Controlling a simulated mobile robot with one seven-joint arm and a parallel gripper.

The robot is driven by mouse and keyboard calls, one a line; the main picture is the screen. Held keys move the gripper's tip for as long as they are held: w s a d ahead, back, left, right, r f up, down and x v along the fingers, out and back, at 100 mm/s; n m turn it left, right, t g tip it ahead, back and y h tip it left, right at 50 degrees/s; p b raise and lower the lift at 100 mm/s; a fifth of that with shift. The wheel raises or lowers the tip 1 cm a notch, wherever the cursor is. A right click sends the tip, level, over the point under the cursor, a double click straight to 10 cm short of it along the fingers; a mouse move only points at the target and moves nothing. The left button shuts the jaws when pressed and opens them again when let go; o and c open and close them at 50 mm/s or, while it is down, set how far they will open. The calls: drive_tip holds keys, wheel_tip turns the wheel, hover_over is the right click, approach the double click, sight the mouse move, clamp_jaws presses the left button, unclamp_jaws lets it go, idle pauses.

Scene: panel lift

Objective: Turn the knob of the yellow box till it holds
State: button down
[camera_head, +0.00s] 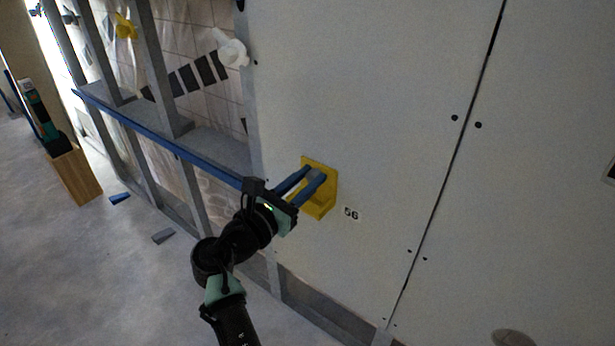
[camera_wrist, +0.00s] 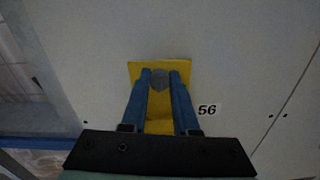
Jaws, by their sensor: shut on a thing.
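The yellow box (camera_head: 329,192) is fixed on the grey wall panel, just left of a label reading 56. It also shows in the wrist view (camera_wrist: 159,126), with its grey knob (camera_wrist: 159,79) at the upper middle. My gripper (camera_head: 318,175) reaches the box from the lower left, and its two blue fingers are shut on the knob. In the wrist view my gripper (camera_wrist: 160,82) has one finger on each side of the knob. The fingers hide the knob's sides and parts of the box. I cannot tell how far the knob is turned.
The wall panel (camera_head: 370,100) is flat, with a dark seam to the right. Open metal studs (camera_head: 160,70) and a blue-edged rail (camera_head: 160,140) stand at the left. A white fitting (camera_head: 232,50) is above.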

drive_tip(key=m, duration=0.4)
drive_tip(key=shift+s, duration=0.1)
drive_tip(key=m, duration=0.4)
drive_tip(key=shift+f, duration=0.15)
drive_tip(key=m+b, duration=0.2)
drive_tip(key=m, duration=0.2)
drive_tip(key=shift+f+m, duration=0.1)
drive_tip(key=shift+m, duration=0.2)
drive_tip(key=shift+m+b, duration=1.05)
drive_tip(key=shift+m, duration=0.85)
drive_tip(key=c, duration=0.6)
unclamp_jaws()
drive_tip(key=shift+d, duration=0.1)
drive_tip(key=shift+c, duration=0.2)
